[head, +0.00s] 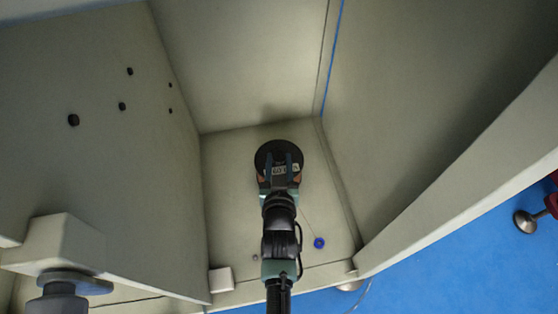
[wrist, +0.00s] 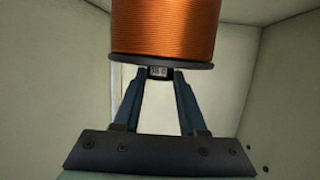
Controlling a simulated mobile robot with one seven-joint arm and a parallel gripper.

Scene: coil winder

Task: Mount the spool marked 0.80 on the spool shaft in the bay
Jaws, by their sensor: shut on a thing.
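My gripper (head: 280,172) reaches into the bay (head: 232,215) and is shut on a spool (head: 268,150), whose round black flange shows in the head view. In the wrist view, the spool (wrist: 165,28) has copper-coloured wire above a black flange. My fingers (wrist: 160,74) close on a narrow dark hub that sticks out from that flange. A small white label on the hub shows between the fingertips; it looks upside down, and its digits may be 0.80, but I cannot be sure. The spool shaft does not show in either view, so I cannot tell whether the spool is on it.
Pale walls enclose the bay on the left, back and right. On its floor are a blue ring (head: 319,243) with a thin line running from it, and a small grey knob (head: 254,258). A pale block (head: 221,280) stands at the front left edge. Free floor lies left of my arm.

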